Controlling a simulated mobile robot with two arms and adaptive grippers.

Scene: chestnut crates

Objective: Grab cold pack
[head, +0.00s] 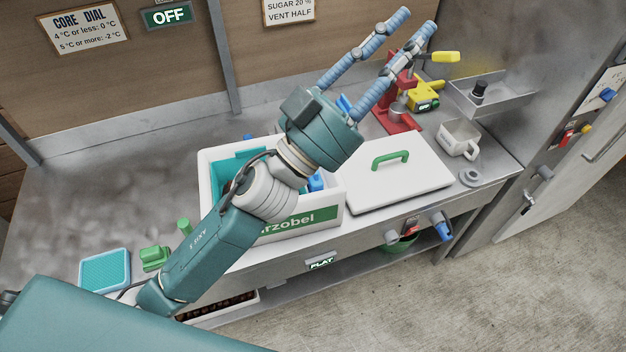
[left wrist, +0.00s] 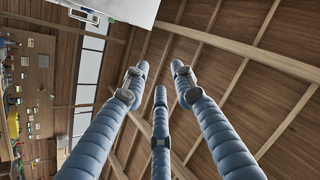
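A white crate (head: 333,224) with a green label ending in "rzobel" stands on the metal counter, partly hidden behind my left arm. A teal piece (head: 228,170) and a blue piece (head: 316,181) show inside it. I cannot tell for sure which is the cold pack. A flat teal pad with a pale rim (head: 104,270) lies at the counter's front left. My left gripper (head: 417,20) is raised above the crate and counter, fingers spread, pointing up and right. In the left wrist view its fingers (left wrist: 158,75) are apart with nothing between them, against the ceiling. My right gripper is not in view.
A white lid with a green handle (head: 397,181) lies right of the crate. Behind it are a red stand (head: 394,110), a yellow device (head: 424,97) and a white cup (head: 459,138). A green block (head: 155,257) sits beside the pad.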

